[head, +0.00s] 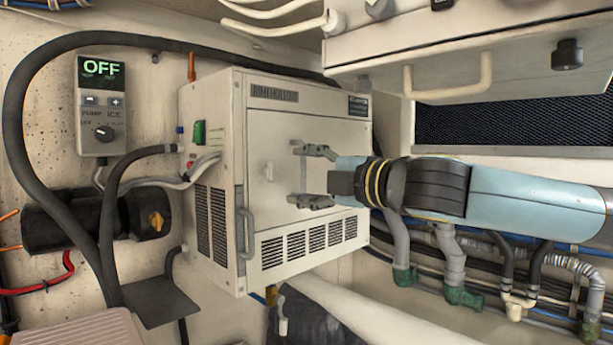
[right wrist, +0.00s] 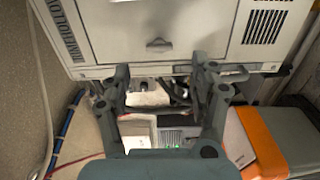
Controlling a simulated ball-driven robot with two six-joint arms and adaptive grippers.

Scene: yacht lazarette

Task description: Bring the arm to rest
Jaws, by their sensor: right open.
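My right gripper (head: 298,175) comes in from the right on a light-blue arm, in front of the face of a white metal cabinet (head: 270,130). Its two dark fingers are spread apart with nothing between them. I cannot tell whether the fingertips touch the cabinet face. In the right wrist view the open fingers (right wrist: 163,80) show below a pale panel with a small handle (right wrist: 158,44). My left gripper is not in view.
A control box (head: 101,105) reading OFF hangs on the left wall, above a black cylinder (head: 95,220) with a yellow knob. A thick black hose arches around them. A pale locker with a handle (head: 450,78) overhangs the arm. Pipes (head: 470,265) run below it.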

